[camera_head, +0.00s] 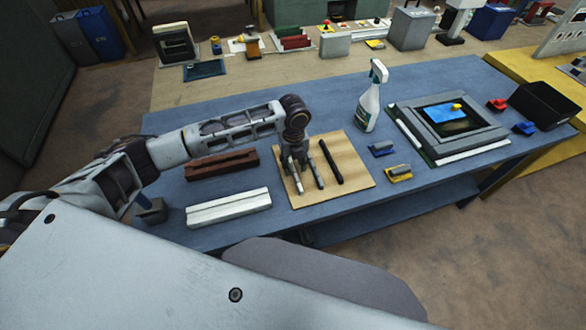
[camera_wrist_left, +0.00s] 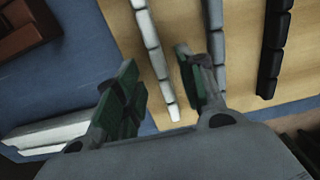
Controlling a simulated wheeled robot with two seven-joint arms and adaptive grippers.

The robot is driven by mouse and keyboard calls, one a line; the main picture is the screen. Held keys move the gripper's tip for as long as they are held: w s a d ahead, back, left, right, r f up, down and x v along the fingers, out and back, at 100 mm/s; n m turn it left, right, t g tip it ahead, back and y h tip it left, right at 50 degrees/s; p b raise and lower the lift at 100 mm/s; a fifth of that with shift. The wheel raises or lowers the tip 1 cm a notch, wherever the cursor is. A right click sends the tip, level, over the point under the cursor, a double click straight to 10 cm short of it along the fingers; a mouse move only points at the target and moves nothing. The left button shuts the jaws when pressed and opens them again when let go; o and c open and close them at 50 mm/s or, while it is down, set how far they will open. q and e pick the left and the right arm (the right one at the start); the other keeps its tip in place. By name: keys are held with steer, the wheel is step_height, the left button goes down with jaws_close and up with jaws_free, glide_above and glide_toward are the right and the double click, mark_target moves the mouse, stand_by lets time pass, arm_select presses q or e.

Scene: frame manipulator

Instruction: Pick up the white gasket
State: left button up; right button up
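The white gasket (camera_head: 298,184) is a thin segmented strip lying on the tan board (camera_head: 354,178), partly hidden by my left gripper in the head view. My left gripper (camera_head: 294,166) points down over the board's left part. In the left wrist view its two green-padded fingers (camera_wrist_left: 160,80) are apart and empty. The white gasket (camera_wrist_left: 153,55) appears between and beyond the fingertips, with no visible contact. A grey gasket (camera_head: 315,174) and a black gasket (camera_head: 332,162) lie to its right on the board. My right gripper is not in view.
A red-brown block (camera_head: 222,164) and a white block (camera_head: 229,207) lie left of the board on the blue table (camera_head: 280,225). A spray bottle (camera_head: 370,102) stands behind the board. Small blue (camera_head: 382,148) and yellow (camera_head: 399,173) tools and a grey frame (camera_head: 405,108) are to the right.

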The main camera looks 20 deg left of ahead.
mark_target(293, 169)
arm_select(q)
steer(key=shift+f, duration=1.2)
jaws_close()
